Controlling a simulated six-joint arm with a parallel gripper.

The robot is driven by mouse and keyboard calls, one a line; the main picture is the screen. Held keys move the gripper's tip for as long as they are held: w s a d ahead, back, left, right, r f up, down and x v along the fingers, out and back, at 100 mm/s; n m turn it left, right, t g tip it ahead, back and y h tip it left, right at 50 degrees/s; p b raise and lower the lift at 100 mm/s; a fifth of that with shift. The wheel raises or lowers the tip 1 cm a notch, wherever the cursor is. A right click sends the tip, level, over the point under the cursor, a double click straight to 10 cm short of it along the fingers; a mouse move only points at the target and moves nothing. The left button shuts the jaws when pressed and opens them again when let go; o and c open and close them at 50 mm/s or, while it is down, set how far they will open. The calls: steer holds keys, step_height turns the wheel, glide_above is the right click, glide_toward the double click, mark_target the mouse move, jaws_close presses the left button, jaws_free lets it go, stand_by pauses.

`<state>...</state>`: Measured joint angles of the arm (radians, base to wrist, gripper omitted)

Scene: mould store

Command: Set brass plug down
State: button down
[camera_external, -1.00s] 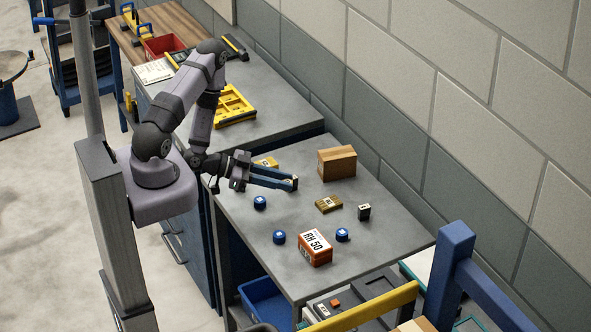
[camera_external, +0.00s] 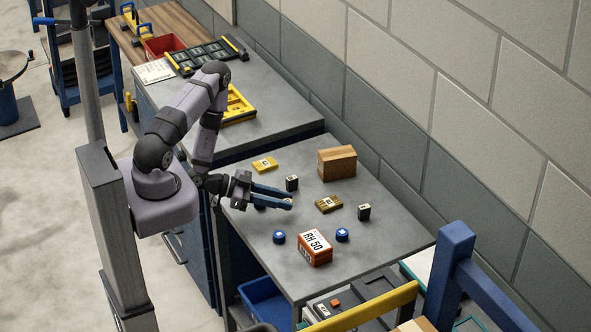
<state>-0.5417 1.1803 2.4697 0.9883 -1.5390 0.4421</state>
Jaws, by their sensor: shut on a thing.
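My gripper (camera_external: 288,202), with two blue fingers, is low over the left part of the grey bench (camera_external: 282,265). It is shut on a small piece (camera_external: 286,201) at the fingertips, which I take to be the brass plug. Most of this piece is hidden by the fingers, so its shape, and whether it touches the bench top, cannot be told.
A dark block (camera_external: 291,183) stands behind the fingers. The front left bench is clear.

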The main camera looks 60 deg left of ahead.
mark_target(281, 216)
steer(key=shift+f, duration=1.4)
steer(key=shift+f, duration=0.2)
steer(key=c, duration=1.5)
jaws_free()
steer(key=shift+r, duration=0.1)
